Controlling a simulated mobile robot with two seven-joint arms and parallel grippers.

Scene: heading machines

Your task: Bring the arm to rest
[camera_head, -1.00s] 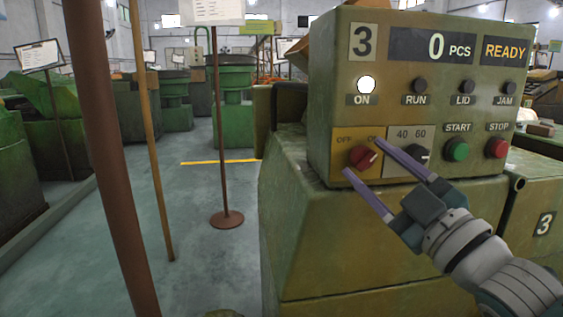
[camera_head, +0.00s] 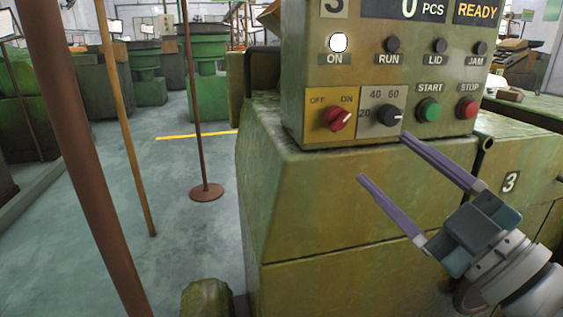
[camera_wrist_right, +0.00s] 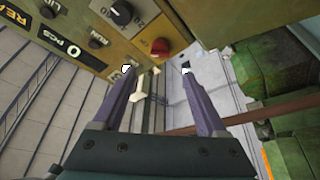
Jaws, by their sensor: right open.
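My right gripper (camera_head: 383,157) is open and empty, its two purple fingers spread in front of the machine, below the control panel (camera_head: 300,75). It touches nothing that I can see. In the right wrist view the open fingers (camera_wrist_right: 158,72) have a gap between them. The red switch knob (camera_head: 337,118) points toward ON, just up and left of the fingertips. It also shows in the wrist view (camera_wrist_right: 160,46). The black dial (camera_head: 388,117) sits beside it. The ON lamp (camera_head: 338,42) is lit white, and the display (camera_head: 478,12) reads READY. My left gripper is not in view.
The green START button (camera_head: 428,109) and red STOP button (camera_head: 467,107) are near the upper finger. The machine's lower body (camera_head: 350,215) is close behind the gripper. A brown post (camera_head: 85,160) and a stand base (camera_head: 206,192) are at the left, with open floor between.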

